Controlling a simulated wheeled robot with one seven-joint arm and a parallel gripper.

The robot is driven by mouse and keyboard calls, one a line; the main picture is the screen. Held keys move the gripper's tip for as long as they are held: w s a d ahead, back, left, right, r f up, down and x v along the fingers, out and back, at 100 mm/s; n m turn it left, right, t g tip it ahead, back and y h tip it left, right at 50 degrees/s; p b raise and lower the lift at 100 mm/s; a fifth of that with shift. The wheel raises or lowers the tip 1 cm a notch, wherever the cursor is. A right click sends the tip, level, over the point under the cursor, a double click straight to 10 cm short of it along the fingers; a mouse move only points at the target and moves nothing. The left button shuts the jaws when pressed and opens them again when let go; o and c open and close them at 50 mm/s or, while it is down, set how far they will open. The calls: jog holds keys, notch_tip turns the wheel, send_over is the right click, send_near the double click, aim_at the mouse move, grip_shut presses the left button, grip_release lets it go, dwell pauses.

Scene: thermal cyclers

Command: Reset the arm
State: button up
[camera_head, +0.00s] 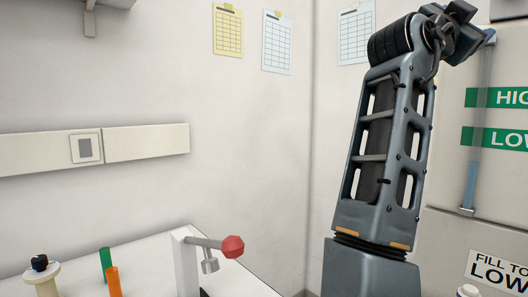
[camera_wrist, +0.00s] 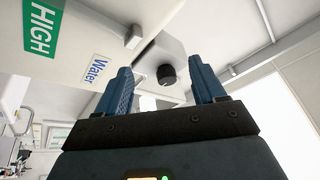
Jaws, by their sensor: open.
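My arm stands raised on the right side of the head view, its upper link upright and bent at the top near the right wall. My gripper (camera_wrist: 161,92) shows in the wrist view with its two blue fingers apart and nothing between them. Past the fingers, a grey box with a black knob (camera_wrist: 167,74) hangs apart from them. The gripper's fingertips cannot be made out in the head view.
A white bench (camera_head: 142,262) at lower left holds a stand with a red-knobbed lever (camera_head: 232,246), a green tube (camera_head: 105,262), an orange tube (camera_head: 114,282) and a black-topped piece (camera_head: 40,264). A cabinet with HIGH and LOW labels (camera_head: 497,136) and a sight tube (camera_head: 471,185) stands close right.

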jog(key=w+a+f+n+t+y, duration=0.1)
jog(key=a+f+n+t, duration=0.2)
jog(key=f, duration=0.4)
jog(key=w+f+n+t+y, duration=0.25)
jog(key=f+n, duration=0.25)
jog(key=f, duration=0.3)
jog(key=s+a+f+n+t+y, duration=0.15)
jog(key=s+f+n+y, duration=0.25)
jog(key=f, duration=0.6)
jog(key=s+a+f+n+t+y, duration=0.1)
jog(key=s+a+f+n+y, duration=0.2)
jog(key=f, duration=0.7)
jog(key=s+a+f+n+t+y, duration=0.15)
jog(key=s+f+n+y, duration=0.35)
jog(key=f, duration=0.5)
jog(key=s+a+f+n+g+y, duration=0.1)
jog(key=s+a+f+n+y, duration=0.1)
jog(key=s+f, duration=0.5)
jog(key=s+a+f+n+g+y, duration=0.15)
jog(key=s+f, duration=0.25)
jog(key=s, duration=0.7)
jog(key=s+a+r+m+g, duration=0.1)
jog(key=s+a+m+g, duration=0.1)
jog(key=s, duration=1.9)
jog(key=shift+a+y, duration=0.3)
jog(key=shift+a, duration=0.4)
jog(key=shift+s+r, duration=0.1)
